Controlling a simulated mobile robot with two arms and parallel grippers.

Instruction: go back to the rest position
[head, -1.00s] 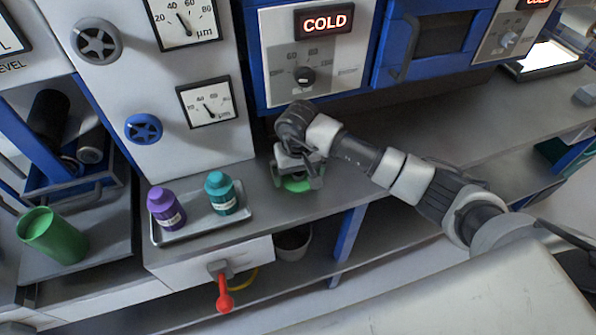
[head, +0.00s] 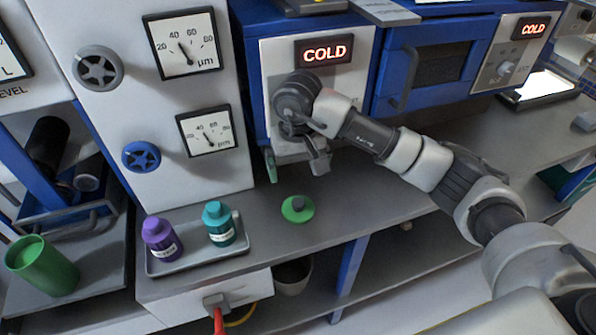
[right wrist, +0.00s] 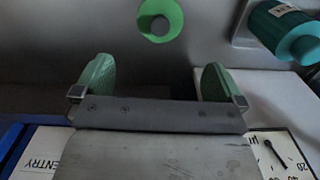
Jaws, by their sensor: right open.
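My right gripper (head: 296,166) is raised above the counter in front of the left COLD unit, and its jaws are apart. In the right wrist view its two green-padded fingers (right wrist: 153,85) stand wide apart with nothing between them. My left gripper is not in view.
A grey tray (head: 160,270) on the counter holds a purple bottle (head: 160,238) and a teal bottle (head: 219,224). A green cup (head: 42,266) stands at the far left. The COLD unit (head: 318,75) is close behind the gripper.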

